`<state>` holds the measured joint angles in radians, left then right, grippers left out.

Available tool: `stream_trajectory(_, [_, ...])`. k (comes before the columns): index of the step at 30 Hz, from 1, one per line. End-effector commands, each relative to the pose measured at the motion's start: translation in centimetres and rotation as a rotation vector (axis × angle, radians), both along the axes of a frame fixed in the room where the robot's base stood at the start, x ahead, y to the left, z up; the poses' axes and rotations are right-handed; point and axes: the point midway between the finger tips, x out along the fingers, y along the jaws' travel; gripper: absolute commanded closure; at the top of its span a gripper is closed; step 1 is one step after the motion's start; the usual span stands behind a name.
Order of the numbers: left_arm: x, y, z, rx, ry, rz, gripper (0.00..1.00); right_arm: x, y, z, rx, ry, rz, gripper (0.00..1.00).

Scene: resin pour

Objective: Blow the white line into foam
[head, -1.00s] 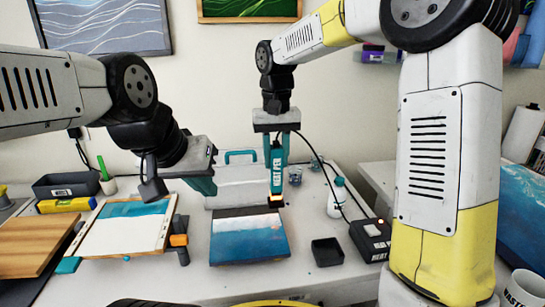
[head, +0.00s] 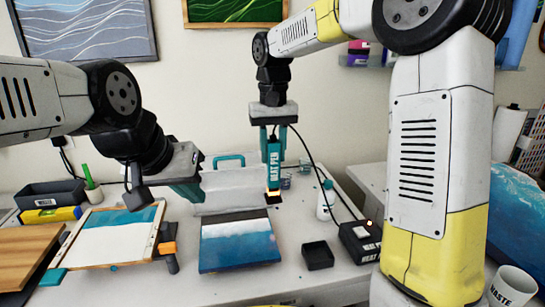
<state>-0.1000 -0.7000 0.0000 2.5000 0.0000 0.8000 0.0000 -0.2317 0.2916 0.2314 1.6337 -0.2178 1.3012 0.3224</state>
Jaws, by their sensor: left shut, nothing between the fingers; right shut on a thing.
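A blue painted panel (head: 238,252) lies on the table, with a white line (head: 236,228) across it below a dark strip at its far edge. The white line looks slightly uneven, but detail is too small to tell whether it is foam. My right gripper (head: 274,140) is shut on a teal heat pen (head: 273,165), held upright with its glowing orange tip (head: 273,194) pointing down, just beyond the panel's far right corner. My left gripper (head: 188,188) is shut and empty, above the table between the framed board and the panel.
A framed board (head: 112,236) with teal and white paint lies left of the panel. A black tray (head: 317,256), a white bottle (head: 325,203) and the heat pen's black base unit (head: 358,243) stand to the right. The pen's cable runs to that unit. A teal-handled case (head: 225,185) stands behind.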

Motion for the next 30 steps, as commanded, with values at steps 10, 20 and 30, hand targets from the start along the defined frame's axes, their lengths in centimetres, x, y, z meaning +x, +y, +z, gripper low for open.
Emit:
stream_trajectory(10, [0.0, 0.0, 0.0, 0.000, 0.000, 0.000, 1.00, 0.0, 0.0, 1.8, 0.001, -0.002, 0.000, 1.00])
stream_trajectory(20, [0.0, 0.0, 0.0, 0.000, 0.000, 0.000, 1.00, 0.0, 0.0, 3.5, 0.001, -0.001, 0.000, 1.00])
stream_trajectory(30, [0.0, 0.0, 0.0, 0.000, 0.000, 0.000, 1.00, 0.0, 0.0, 5.1, 0.001, -0.002, 0.001, 1.00])
